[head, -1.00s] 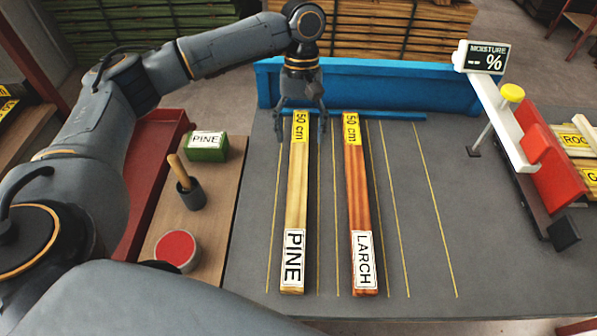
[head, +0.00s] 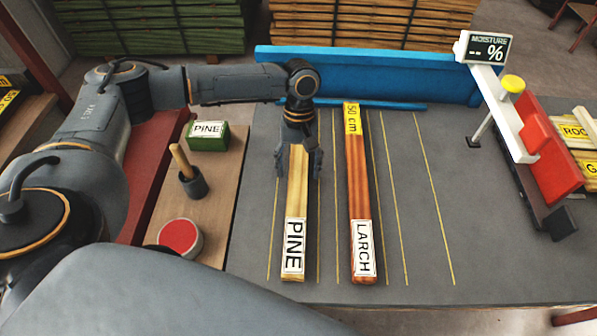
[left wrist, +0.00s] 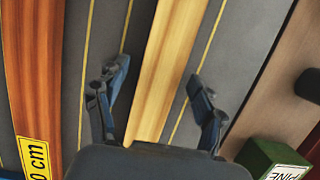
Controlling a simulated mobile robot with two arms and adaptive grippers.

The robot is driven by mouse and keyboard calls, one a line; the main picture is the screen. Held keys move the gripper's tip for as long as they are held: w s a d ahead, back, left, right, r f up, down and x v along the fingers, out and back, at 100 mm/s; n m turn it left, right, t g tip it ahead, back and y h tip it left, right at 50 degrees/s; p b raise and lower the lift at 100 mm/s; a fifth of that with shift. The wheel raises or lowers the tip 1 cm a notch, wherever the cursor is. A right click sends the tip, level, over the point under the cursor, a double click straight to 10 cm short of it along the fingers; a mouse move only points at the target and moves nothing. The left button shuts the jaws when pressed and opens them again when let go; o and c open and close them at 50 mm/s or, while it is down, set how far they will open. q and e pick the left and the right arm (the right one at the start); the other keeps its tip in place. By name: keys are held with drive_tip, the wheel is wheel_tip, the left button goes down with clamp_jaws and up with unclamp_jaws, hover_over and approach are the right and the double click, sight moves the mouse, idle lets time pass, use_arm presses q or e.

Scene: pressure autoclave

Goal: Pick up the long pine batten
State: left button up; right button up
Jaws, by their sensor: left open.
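The long pine batten (head: 296,215) lies on the grey table, with its PINE label at the near end. Its far end is hidden behind my left gripper (head: 298,172). The gripper is open above the batten, with one finger on each side of it. In the left wrist view, the bare pine wood (left wrist: 168,75) runs between the two spread fingers of the gripper (left wrist: 160,105), which do not touch it. I cannot tell how far above the table the fingertips are. My right gripper is not in view.
A reddish larch batten (head: 358,190) lies parallel, just right of the pine one. A blue fence (head: 370,75) stands at the back. A moisture meter (head: 487,50) and red block (head: 548,165) are at the right. A green PINE box (head: 208,136) is at the left.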

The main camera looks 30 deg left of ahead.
use_arm(q)
drive_tip(key=shift+r, duration=0.1)
clamp_jaws()
